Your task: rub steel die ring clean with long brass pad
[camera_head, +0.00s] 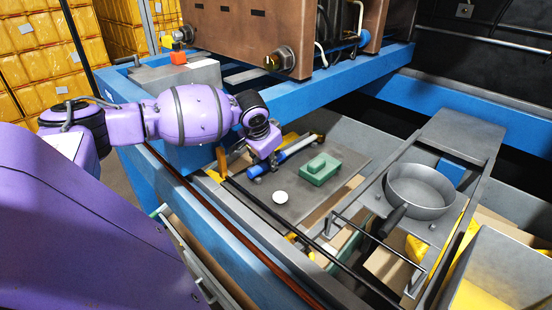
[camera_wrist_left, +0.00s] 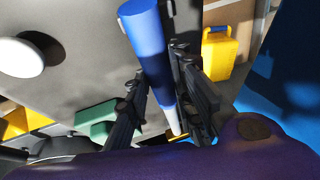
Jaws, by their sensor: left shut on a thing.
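My left gripper (camera_head: 262,162) reaches over the grey worktop and is shut on a long blue cylinder (camera_head: 296,147). In the left wrist view the blue cylinder (camera_wrist_left: 146,38) lies between the two dark fingers (camera_wrist_left: 170,100), and its lower end is pale. I cannot make out any brass on it, so I cannot tell whether it is the long brass pad. A round grey metal vessel (camera_head: 428,181) with a black handle stands at the right; I cannot tell whether it is the steel die ring. My right gripper is not in view.
A green block (camera_head: 320,168) and a white disc (camera_head: 280,197) lie on the worktop (camera_head: 305,205) near the gripper. A yellow can (camera_wrist_left: 219,52) shows in the wrist view. A blue frame rail (camera_head: 360,80) runs behind. A grey tray (camera_head: 510,270) is at the right front.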

